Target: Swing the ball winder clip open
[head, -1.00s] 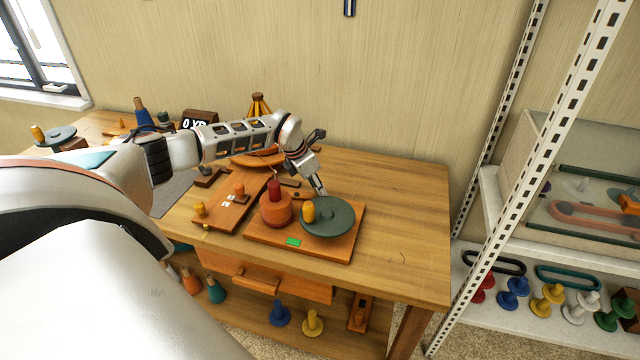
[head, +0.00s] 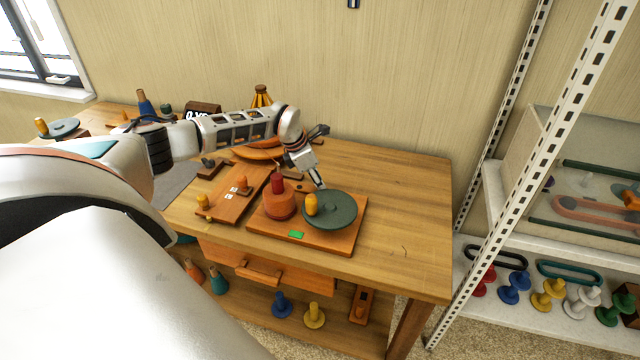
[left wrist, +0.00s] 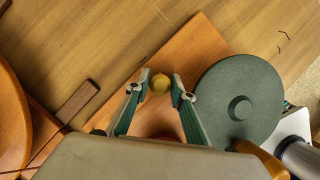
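The ball winder is an orange board (head: 340,241) bearing a red spindle (head: 277,203) and a dark green disc (head: 335,212) with a yellow-orange handle (head: 311,204). The disc also shows in the left wrist view (left wrist: 225,85). My left gripper (head: 321,187) points down at the board's far edge, just behind the disc. My right gripper is out of view.
A dark brown bar (left wrist: 78,102) lies near the gripper. The tabletop (head: 405,200) right of the winder is clear. A white shelf rack (head: 515,170) stands at the right.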

